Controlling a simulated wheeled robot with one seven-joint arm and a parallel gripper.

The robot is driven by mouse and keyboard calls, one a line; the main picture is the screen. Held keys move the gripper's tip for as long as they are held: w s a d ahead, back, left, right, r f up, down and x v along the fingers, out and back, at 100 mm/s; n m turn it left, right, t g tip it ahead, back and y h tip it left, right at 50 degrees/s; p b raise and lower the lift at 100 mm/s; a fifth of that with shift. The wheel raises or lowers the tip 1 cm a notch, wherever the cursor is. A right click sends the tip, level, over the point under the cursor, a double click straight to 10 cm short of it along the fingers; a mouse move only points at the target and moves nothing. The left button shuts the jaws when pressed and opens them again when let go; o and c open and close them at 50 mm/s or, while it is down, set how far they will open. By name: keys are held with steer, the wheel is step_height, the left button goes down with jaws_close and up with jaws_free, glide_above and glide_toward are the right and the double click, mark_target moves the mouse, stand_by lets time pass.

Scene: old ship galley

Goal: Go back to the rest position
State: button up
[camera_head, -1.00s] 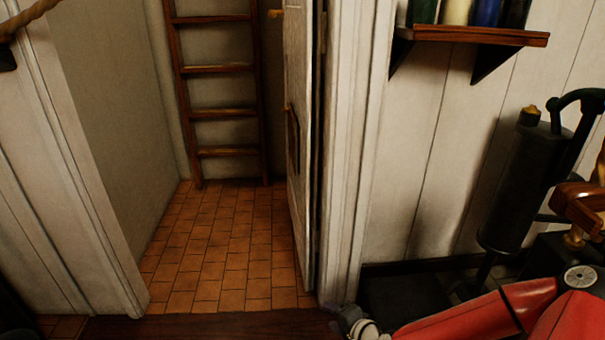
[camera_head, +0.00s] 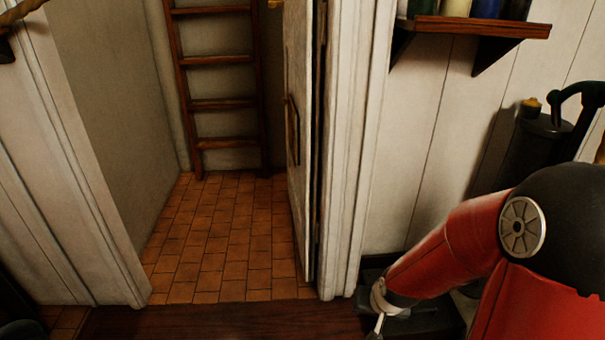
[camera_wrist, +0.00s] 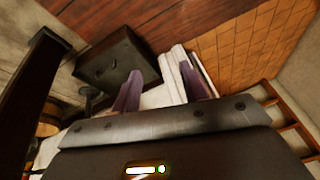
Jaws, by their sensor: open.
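My gripper (camera_wrist: 163,85) shows in the wrist view with its two purple-grey fingers apart and nothing between them. In the head view my red arm reaches in from the lower right, and its wrist end is low by the foot of the door frame. The fingers themselves are hard to make out there. In the head view the arm hides part of the black pump (camera_head: 538,145) and the floor below it.
An open white door (camera_head: 299,150) stands in a doorway with a wooden sill (camera_head: 215,322). Beyond it are clear tiles (camera_head: 220,245) and a ladder (camera_head: 218,105). A shelf (camera_head: 480,27) with bottles hangs on the right wall. A dark box (camera_wrist: 117,68) shows in the wrist view.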

steer(key=s+r+n, duration=0.1)
steer(key=s+r, duration=0.6)
steer(key=r, duration=0.4)
steer(key=s+r+n+t, duration=0.1)
steer(key=s+r, duration=0.6)
steer(key=r, duration=0.5)
steer(key=shift+s+a+h, duration=0.2)
steer(key=shift+s+h, duration=0.15)
steer(key=shift+h, duration=0.05)
